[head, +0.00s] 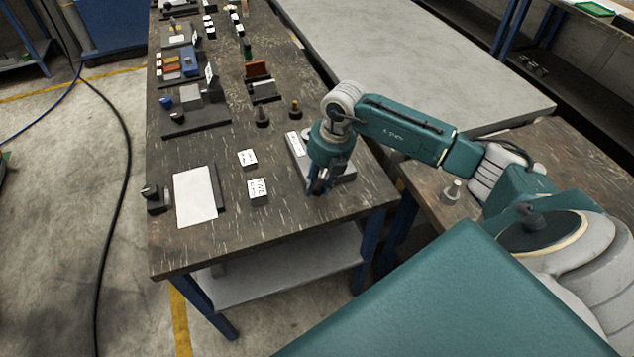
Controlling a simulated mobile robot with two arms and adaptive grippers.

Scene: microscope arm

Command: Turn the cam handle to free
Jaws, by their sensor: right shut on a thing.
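My right gripper (320,187) points down at the front right of the dark workbench (230,235). It is over the front of a grey plate-like fixture (345,174) with a white label (296,143) at its left edge. The gripper is shut on a small part there, which I take to be the cam handle. The fingers and wrist hide this part almost fully, so its angle cannot be told. My left gripper is not in view.
Two white labelled blocks (258,190) and a white sheet on a dark board (195,195) lie left of the gripper. Several small fixtures fill the far bench. The bench's front strip is clear.

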